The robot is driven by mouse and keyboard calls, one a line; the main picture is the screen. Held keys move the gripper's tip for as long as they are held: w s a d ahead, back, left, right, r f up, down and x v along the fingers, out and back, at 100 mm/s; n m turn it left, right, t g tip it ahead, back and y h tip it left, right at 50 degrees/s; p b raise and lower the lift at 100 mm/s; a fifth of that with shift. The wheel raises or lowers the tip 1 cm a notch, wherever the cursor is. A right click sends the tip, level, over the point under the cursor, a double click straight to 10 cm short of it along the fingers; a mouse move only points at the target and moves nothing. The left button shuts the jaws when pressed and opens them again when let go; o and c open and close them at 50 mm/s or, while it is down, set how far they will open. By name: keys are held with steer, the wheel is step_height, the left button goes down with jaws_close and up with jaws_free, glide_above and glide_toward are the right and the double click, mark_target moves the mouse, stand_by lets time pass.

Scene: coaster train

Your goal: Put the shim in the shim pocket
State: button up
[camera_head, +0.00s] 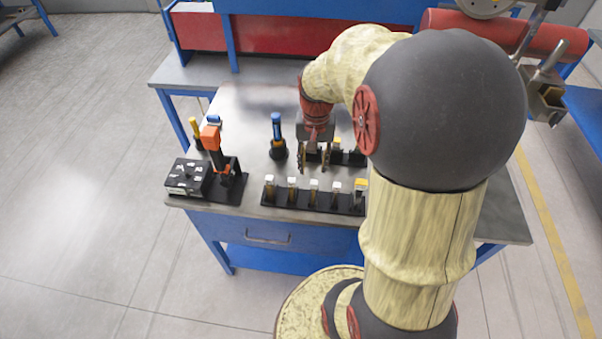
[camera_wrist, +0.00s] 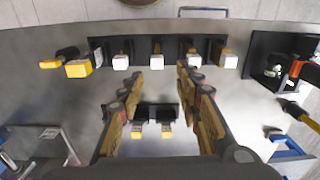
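My gripper (camera_head: 315,168) points down over the metal table, behind the front black rack. The front rack (camera_head: 282,203) holds a row of white-capped pieces (camera_head: 292,183). A yellow-capped piece (camera_head: 360,184) is at its right end in the head view; it also shows at the left in the wrist view (camera_wrist: 78,68). A smaller black rack (camera_wrist: 153,112) has two yellow-ended pieces (camera_wrist: 166,130). I cannot tell which piece is the shim or which slot its pocket.
A black box (camera_head: 187,177) and an orange-and-black tool (camera_head: 212,138) stand on the left of the table (camera_head: 250,100). A blue-handled tool (camera_head: 277,127) stands upright left of my gripper. The table's back left is clear. My arm hides the right side.

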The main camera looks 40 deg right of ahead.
steer(key=s+a+r+n+t, duration=0.2)
steer(key=s+a+r+n, duration=0.2)
steer(key=a+r, duration=0.3)
steer(key=s+a+r+n+t, duration=0.3)
steer(key=a+r+n, duration=0.2)
steer(key=a, duration=1)
step_height(320, 180, up, 3)
steer(key=shift+s+r+n, duration=0.1)
steer(key=shift+s+n, duration=0.2)
steer(key=shift+s, duration=0.05)
step_height(320, 180, down, 3)
steer(key=b, duration=0.3)
